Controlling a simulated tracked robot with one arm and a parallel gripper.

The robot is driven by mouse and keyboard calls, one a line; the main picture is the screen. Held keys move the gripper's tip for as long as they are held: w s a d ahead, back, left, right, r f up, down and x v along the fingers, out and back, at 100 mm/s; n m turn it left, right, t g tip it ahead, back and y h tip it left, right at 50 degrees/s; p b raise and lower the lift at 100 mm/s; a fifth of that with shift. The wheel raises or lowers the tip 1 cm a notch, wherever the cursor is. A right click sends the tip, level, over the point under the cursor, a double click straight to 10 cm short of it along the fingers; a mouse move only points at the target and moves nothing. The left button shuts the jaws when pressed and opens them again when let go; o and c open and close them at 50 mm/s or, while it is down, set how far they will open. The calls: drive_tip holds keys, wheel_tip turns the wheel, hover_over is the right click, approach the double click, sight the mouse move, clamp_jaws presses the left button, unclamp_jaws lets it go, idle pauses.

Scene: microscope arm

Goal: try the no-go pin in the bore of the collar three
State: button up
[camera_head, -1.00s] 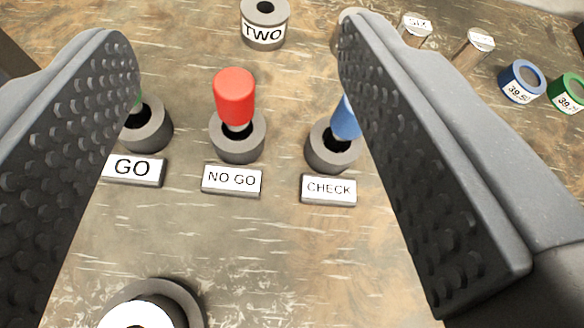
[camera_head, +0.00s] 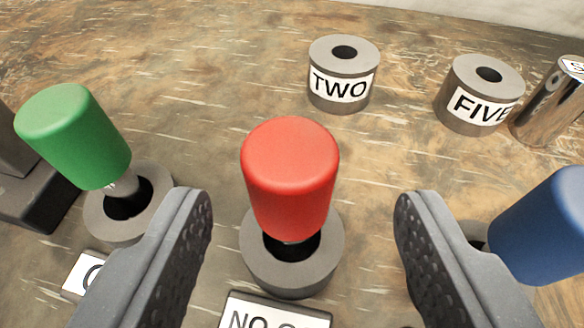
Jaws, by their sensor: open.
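The no-go pin (camera_head: 290,178) has a red handle and stands in a grey ring holder (camera_head: 292,270) in the middle of the view. A label reading NO GO (camera_head: 272,312), cut off at the bottom edge, lies in front of it. My gripper (camera_head: 305,215) is open, with one finger on each side of the red pin. Both fingers are apart from the handle, and nothing is between them but the pin and its holder. I see collars labelled TWO and FIVE; no collar labelled three can be made out.
A green-handled pin (camera_head: 75,135) in its holder is at left, and a blue-handled pin (camera_head: 548,225) is at right, close to my fingers. Collar TWO (camera_head: 343,75), collar FIVE (camera_head: 480,95) and a metal cylinder (camera_head: 548,102) stand behind. The table at upper left is clear.

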sight(293, 145)
drive_tip(key=shift+a+r+b+x, duration=0.1)
drive_tip(key=shift+r+b+x, duration=0.15)
drive_tip(key=shift+x, duration=1.2)
drive_tip(key=shift+a+r+b+x, duration=0.15)
drive_tip(key=shift+b+x, duration=0.1)
drive_tip(key=shift+x, duration=1.15)
drive_tip(key=shift+w, duration=0.15)
drive_tip(key=shift+c, duration=0.3)
clamp_jaws()
